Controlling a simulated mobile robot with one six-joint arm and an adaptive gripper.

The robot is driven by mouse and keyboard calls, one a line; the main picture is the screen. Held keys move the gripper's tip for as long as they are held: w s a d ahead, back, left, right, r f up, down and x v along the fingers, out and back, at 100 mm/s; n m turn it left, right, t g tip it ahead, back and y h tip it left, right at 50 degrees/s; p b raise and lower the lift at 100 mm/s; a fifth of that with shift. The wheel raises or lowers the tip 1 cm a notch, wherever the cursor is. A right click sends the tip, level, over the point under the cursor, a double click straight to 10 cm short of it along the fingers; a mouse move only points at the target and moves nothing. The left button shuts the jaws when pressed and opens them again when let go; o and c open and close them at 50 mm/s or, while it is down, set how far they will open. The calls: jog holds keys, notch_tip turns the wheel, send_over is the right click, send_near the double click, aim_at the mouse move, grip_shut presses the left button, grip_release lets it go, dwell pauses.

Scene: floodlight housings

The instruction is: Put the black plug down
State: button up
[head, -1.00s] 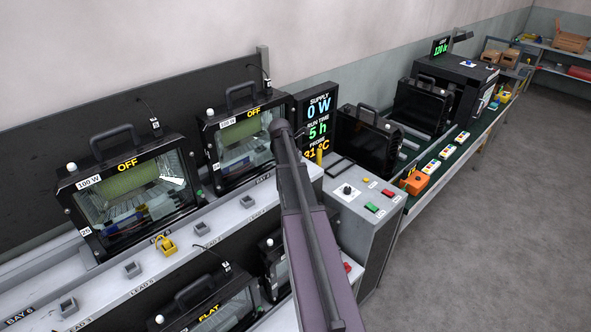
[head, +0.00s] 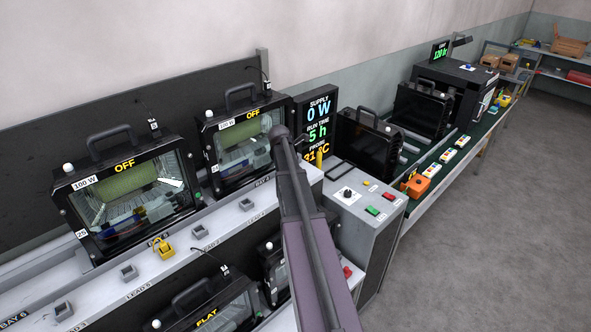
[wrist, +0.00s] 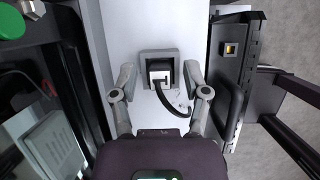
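In the wrist view the black plug (wrist: 160,76), with a pale top face, sits in a grey holder (wrist: 145,57) on the white shelf. Its black cable curves down and to the right. My gripper (wrist: 160,77) is open, with one finger on each side of the holder and visible room between the fingers and the plug. In the head view my own arm hides the gripper and this plug.
In the head view, a yellow plug (head: 162,247) and several grey holders (head: 129,273) line the shelf.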

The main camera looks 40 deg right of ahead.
jog(key=shift+r, duration=0.15)
jog(key=p+v, duration=1.1)
jog(key=v, duration=0.1)
dwell(0.8)
dwell(0.8)
jog(key=s+a+m+y, duration=0.1)
jog(key=s+a+m, duration=0.4)
jog(key=a, duration=0.8)
jog(key=s+a+f+m+y, duration=0.1)
jog(key=s+a+m, duration=0.5)
jog(key=a, duration=0.6)
jog(key=s+a+m+y, duration=0.2)
jog(key=s+a+m, duration=0.3)
jog(key=a, duration=0.8)
jog(key=m, duration=0.3)
jog(key=shift+s+a+f+y, duration=0.2)
jog(key=shift+s+a+y, duration=0.1)
notch_tip(320, 180, down, 11)
jog(key=b, duration=1.1)
jog(key=shift+f, duration=0.15)
